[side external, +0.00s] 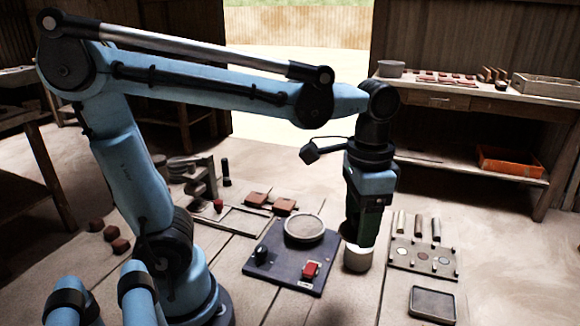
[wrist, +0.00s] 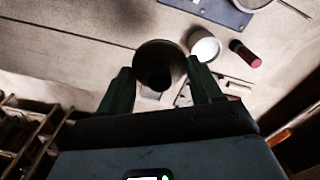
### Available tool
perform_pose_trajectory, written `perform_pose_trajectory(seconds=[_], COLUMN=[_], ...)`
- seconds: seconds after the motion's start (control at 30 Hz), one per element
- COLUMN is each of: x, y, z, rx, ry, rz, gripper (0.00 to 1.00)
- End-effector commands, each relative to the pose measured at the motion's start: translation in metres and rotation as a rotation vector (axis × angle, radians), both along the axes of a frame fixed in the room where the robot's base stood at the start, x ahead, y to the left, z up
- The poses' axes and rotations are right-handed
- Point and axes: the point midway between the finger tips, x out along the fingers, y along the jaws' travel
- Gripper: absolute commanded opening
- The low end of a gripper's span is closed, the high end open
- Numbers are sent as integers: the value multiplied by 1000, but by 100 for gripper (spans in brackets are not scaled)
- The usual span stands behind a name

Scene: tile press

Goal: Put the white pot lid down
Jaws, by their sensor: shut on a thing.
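My gripper (wrist: 161,82) points down, its two dark green fingers shut on a round piece, the white pot lid (wrist: 150,52). A smaller white round pot (wrist: 207,45) shows just beyond the right fingertip. I cannot tell there how much of this is lid and how much is pot, or whether the lid touches anything.
The dark press board (side external: 268,272) with a round plate (side external: 305,229) lies to the left. A pegged board (side external: 425,258) with several discs is close on the right, and a dark tray (side external: 432,304) is in front of it. A red-and-black cylinder (wrist: 245,54) stands near the white pot.

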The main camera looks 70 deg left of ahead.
Motion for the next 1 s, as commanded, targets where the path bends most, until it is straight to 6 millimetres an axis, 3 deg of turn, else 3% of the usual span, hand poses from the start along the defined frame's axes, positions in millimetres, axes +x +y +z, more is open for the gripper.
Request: perform_pose_trajectory(seconds=[0.2, 0.4, 0.7, 1.0], x=[-44, -90, -134, -148], y=[63, 101, 124, 141], z=[-8, -24, -46, -60], rx=[1, 0, 1, 1], ry=[0, -1, -3, -3], rz=[456, 876, 1291, 1369], gripper=[36, 36, 36, 36])
